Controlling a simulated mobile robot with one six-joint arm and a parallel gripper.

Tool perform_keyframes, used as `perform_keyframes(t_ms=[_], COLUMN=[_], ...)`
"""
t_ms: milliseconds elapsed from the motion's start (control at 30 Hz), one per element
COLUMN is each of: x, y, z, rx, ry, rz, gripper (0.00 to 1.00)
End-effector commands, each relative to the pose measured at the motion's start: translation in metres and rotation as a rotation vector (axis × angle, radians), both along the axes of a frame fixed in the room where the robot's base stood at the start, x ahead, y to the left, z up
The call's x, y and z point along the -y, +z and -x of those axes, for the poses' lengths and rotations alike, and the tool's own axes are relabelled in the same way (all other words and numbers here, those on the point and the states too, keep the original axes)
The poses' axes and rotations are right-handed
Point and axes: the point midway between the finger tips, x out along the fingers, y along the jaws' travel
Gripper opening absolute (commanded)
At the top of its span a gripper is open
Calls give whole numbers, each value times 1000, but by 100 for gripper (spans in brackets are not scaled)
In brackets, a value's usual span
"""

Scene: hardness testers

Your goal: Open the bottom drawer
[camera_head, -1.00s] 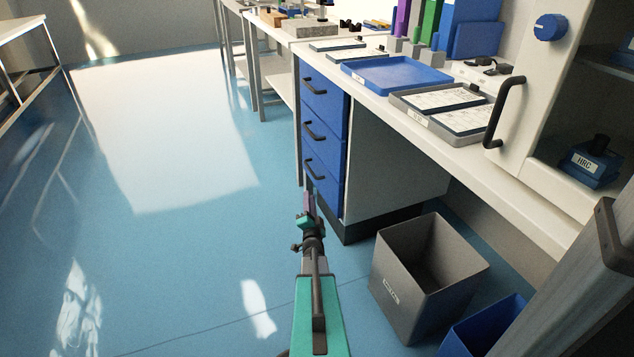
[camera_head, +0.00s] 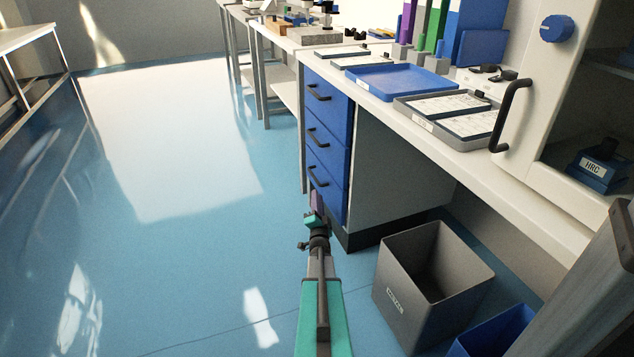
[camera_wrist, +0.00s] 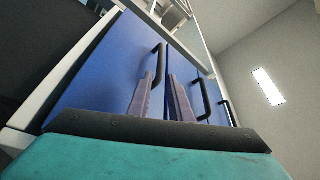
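The blue drawer unit has three stacked drawers with dark bar handles. All look closed. The bottom drawer (camera_head: 332,194) has its handle (camera_head: 318,177) just above my gripper (camera_head: 317,198) in the head view. In the wrist view, my gripper (camera_wrist: 161,88) has its two purple fingers apart with nothing held. The nearest blue front, the bottom drawer (camera_wrist: 105,75), fills the left. Its handle (camera_wrist: 159,66) appears in line with the gap between the fingertips, its near end overlapping that gap. I cannot tell whether the fingers are around the bar or short of it.
A grey bin (camera_head: 410,300) stands on the floor right of my arm, with a blue bin (camera_head: 490,335) beside it. The worktop above carries a blue tray (camera_head: 395,82) and a grey tray (camera_head: 440,133). The floor (camera_head: 190,240) at left is clear.

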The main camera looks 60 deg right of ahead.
Motion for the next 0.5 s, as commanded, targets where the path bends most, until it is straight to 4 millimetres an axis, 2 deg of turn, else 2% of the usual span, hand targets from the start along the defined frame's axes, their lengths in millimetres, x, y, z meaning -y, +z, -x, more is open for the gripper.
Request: perform_keyframes(t_ms=[500], x=[57], y=[12], z=[-38], rx=[0], ry=[-1], rz=[0], gripper=[18])
